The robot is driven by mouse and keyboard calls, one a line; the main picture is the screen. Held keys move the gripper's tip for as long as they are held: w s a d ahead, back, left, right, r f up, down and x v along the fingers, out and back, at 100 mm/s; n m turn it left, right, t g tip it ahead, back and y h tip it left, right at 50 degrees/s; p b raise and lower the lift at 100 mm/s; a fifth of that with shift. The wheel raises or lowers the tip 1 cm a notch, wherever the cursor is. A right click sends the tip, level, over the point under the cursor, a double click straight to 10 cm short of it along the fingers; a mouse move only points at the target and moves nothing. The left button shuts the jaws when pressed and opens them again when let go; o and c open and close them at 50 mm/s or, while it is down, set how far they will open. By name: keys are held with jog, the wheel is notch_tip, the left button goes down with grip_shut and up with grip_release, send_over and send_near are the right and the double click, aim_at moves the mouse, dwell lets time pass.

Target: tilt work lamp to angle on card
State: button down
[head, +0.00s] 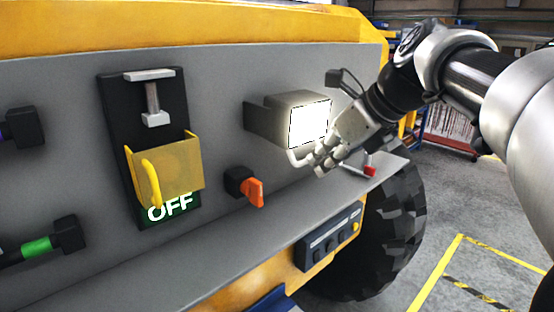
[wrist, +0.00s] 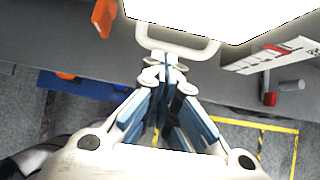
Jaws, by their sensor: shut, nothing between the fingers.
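The work lamp (head: 288,103) is a grey box on the panel with a bright white lit face. Its white face fills the top of the wrist view (wrist: 220,12). A pale loop handle (wrist: 211,50) hangs below the face; its left end also shows in the head view (head: 294,158). My gripper (wrist: 165,66) is shut and empty, its fingertips at the handle's lower bar. I cannot tell whether they touch it. A white card (wrist: 268,57) with dark marks and a red mark lies right of the handle in the wrist view; my gripper hides it in the head view.
An orange knob (head: 251,188) and a yellow switch guard (head: 170,170) over an OFF label are left of the lamp. A red-tipped lever (head: 370,171) is right of my gripper. A control box (head: 328,240) and a tyre (head: 385,235) sit below.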

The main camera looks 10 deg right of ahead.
jog(key=shift+w+a+f, duration=0.1)
jog(key=shift+a+f, duration=0.05)
jog(key=shift+a, duration=0.15)
jog(key=shift+w, duration=0.1)
jog(key=shift+w+a+f+t+y+b, duration=0.35)
jog(key=shift+w+f+b, duration=0.2)
jog(key=shift+b, duration=0.2)
